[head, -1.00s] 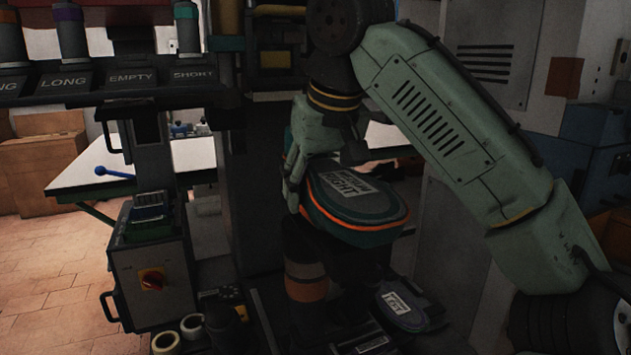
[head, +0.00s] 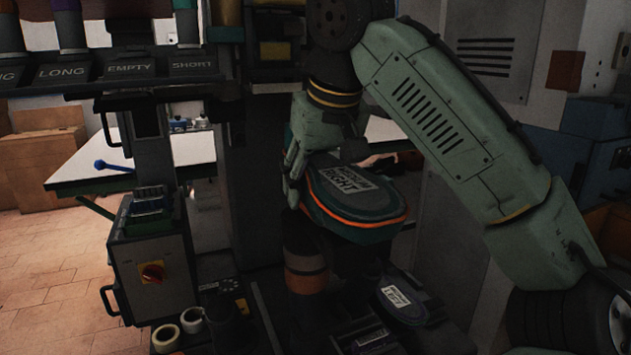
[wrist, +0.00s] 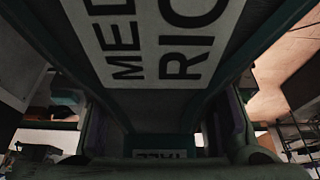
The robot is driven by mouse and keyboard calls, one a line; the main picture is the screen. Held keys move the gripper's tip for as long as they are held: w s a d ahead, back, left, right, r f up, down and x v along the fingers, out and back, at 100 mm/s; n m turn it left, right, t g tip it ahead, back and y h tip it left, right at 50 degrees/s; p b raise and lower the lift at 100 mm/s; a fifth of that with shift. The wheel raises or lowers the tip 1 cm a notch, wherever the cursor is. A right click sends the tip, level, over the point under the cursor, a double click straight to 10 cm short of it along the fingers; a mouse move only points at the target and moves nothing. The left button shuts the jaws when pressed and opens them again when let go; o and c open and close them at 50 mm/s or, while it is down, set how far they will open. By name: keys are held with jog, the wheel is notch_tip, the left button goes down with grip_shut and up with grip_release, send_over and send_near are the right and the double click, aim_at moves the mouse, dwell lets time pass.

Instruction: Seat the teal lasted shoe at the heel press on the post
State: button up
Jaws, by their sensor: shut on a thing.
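The teal lasted shoe (head: 362,213) has a dark top, an orange line around its edge and a white label reading MEDIUM RIGHT. My gripper (head: 296,178) is shut on its left end and holds it up. In the wrist view the shoe (wrist: 150,100) fills the middle, with my gripper (wrist: 160,130) at the bottom and a finger on each side. A dark post with an orange band (head: 306,280) stands below the shoe's left part. Whether the shoe touches the post cannot be told. The post's top is partly hidden.
A second shoe-shaped piece labelled LEFT (head: 403,302) lies low at the right. Tape rolls (head: 180,328) lie at the front. A white table (head: 110,167) is behind.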

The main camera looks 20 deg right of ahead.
aim_at(322, 163)
jog(key=shift+f, duration=0.4)
jog(key=o, duration=1.5)
jog(key=shift+f, duration=0.1)
jog(key=v, duration=0.8)
jog(key=shift+s, duration=0.1)
